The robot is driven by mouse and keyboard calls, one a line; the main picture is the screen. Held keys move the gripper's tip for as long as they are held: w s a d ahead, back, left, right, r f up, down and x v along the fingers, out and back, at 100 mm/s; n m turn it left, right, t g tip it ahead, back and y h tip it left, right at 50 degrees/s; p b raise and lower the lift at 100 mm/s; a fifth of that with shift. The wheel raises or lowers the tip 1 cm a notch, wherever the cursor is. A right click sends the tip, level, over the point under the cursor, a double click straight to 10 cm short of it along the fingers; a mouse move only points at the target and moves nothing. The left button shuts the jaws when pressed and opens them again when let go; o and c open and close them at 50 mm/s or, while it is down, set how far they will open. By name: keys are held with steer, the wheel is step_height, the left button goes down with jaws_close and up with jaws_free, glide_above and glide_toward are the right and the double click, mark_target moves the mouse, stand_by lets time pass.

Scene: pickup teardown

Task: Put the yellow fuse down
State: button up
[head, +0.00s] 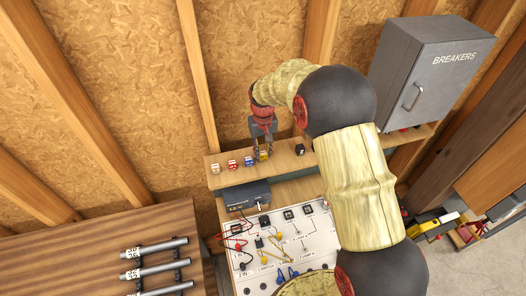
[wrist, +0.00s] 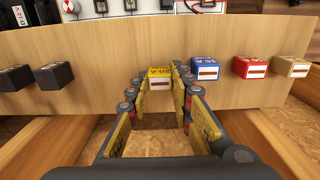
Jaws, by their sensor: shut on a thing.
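The yellow fuse (wrist: 160,77) is between the fingertips of my gripper (wrist: 157,88) in the wrist view. My gripper is shut on it, with a finger on each side. In the head view my gripper (head: 263,148) points down at the wooden shelf (head: 283,163), and the yellow fuse (head: 263,156) shows small and partly hidden between the fingers. The fuse is at or just above the shelf, roughly in line with the other fuses; I cannot tell whether it touches the wood.
A blue fuse (wrist: 206,67), a red fuse (wrist: 250,67) and a tan fuse (wrist: 289,67) stand beside it on the shelf. Black blocks (wrist: 54,75) stand on the other side, with bare shelf between. A grey breaker cabinet (head: 420,72) and a circuit board (head: 305,250) are nearby.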

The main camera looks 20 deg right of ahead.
steer(key=shift+f, duration=0.15)
steer(key=o, duration=0.6)
